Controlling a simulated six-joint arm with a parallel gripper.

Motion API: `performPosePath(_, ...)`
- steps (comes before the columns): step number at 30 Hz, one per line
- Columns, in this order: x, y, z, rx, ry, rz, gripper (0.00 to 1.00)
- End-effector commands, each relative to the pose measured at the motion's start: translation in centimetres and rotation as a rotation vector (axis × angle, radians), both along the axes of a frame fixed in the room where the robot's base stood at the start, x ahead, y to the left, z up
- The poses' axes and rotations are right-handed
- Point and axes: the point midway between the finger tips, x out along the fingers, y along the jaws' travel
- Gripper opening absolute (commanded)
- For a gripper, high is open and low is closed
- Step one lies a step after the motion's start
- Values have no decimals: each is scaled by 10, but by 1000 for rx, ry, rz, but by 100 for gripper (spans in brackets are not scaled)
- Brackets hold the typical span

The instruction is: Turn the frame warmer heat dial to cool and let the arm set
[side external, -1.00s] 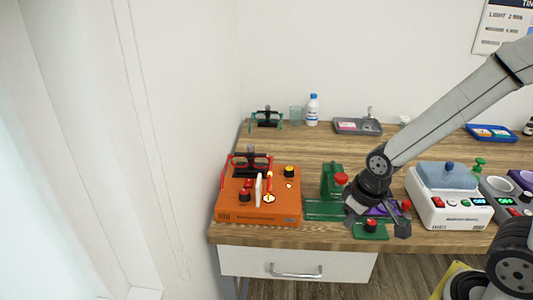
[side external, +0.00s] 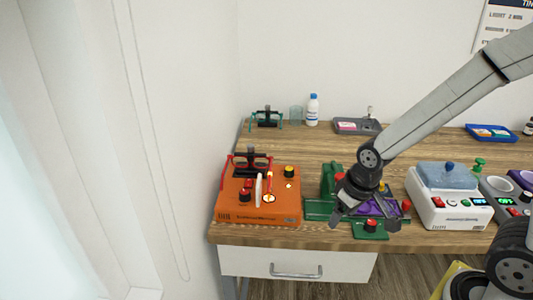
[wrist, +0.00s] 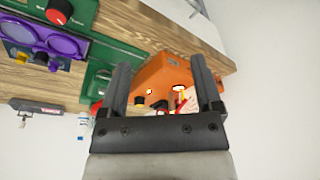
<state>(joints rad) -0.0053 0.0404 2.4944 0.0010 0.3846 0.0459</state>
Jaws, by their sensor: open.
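An orange box (side external: 228,209), apparently the frame warmer, stands at the left end of the bench. On its top are a black dial with a red cap (side external: 245,193), a yellow dial (side external: 289,171), a white upright plate (side external: 258,190) and a glowing round spot (side external: 269,198). Red glasses (side external: 240,161) rest at its back. Which dial sets heat I cannot read. My gripper (side external: 363,222) is open and empty, right of the box, over the green device. In the wrist view my gripper (wrist: 161,68) has the orange box (wrist: 163,70) beyond its fingers.
A white bottle (side external: 312,109), a grey tray (side external: 345,130) and green glasses (side external: 267,117) are at the back.

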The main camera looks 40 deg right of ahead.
Motion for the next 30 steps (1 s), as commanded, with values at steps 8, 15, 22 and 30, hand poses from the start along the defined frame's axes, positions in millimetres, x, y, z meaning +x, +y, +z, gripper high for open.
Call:
performPosePath(8,61,7,9,34,34,-136,82)
performPosePath(15,120,18,15,64,71,-284,82)
performPosePath(22,171,29,17,87,107,-426,82)
performPosePath(30,224,44,14,106,148,-593,82)
